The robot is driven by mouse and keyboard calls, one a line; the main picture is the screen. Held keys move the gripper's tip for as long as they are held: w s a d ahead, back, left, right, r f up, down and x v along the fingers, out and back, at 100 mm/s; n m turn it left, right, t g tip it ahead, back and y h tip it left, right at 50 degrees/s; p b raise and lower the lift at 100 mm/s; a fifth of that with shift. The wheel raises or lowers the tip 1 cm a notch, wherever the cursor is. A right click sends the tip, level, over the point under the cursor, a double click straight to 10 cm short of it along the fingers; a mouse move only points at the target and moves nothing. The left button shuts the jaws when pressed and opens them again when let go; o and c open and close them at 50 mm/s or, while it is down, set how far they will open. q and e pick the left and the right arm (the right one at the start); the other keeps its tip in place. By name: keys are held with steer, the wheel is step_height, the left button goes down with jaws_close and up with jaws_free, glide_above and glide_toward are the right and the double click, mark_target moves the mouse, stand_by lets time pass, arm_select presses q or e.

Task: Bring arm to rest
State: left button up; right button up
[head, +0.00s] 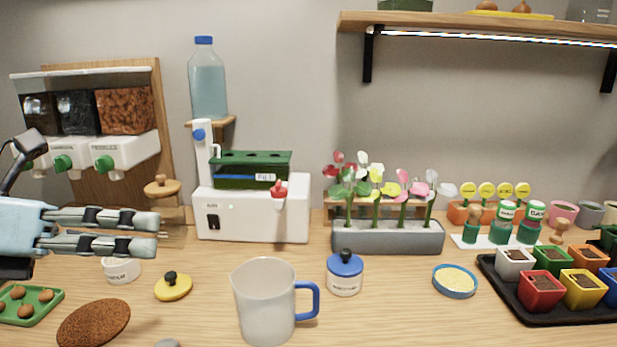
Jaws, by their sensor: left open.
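My left gripper (158,233) comes in from the left edge, held above the wooden table (400,310). Its two long grey fingers point right and are apart, with nothing between them. The fingertips are in front of the wall and the dispenser's wooden board, left of the white machine (250,215). Below the fingers is a small white pot (122,270), partly hidden. My right gripper does not show in the head view.
A white jug (264,305) with a blue handle stands at the front middle. A flower planter (390,237) and a black tray (510,305) of pots stand right.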

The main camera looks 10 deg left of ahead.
arm_select(q)
step_height(320, 180, up, 5)
steer(key=w+n+t+y, duration=0.1)
steer(key=w+n+t, duration=0.2)
steer(key=n+t, duration=0.4)
steer(key=a+f+n+t+y, duration=0.2)
steer(key=a+n+y, duration=0.7)
steer(key=n, duration=0.7)
steer(key=s+a+f+n+g+y, duration=0.3)
steer(key=s+f+n+g+y, duration=0.25)
steer(key=f+n, duration=0.45)
steer(key=s+d+f+n+g+h, duration=0.4)
steer(key=s+d+f+n+g, duration=0.2)
steer(key=s+d+f+g, duration=0.55)
steer(key=s+a+f+t+b, duration=0.1)
steer(key=s+a+f, duration=0.15)
steer(key=f, duration=1.25)
steer(key=s+a+f+b, duration=0.15)
steer(key=s+f, duration=0.25)
steer(key=f, duration=1.1)
steer(key=s+f, duration=1.4)
steer(key=s, duration=0.1)
steer(key=shift+s+a+g+b, duration=0.3)
steer(key=shift+s+a+b, duration=0.1)
steer(key=shift+s+f, duration=0.15)
steer(key=shift+s, duration=0.15)
steer(key=shift+c, duration=0.2)
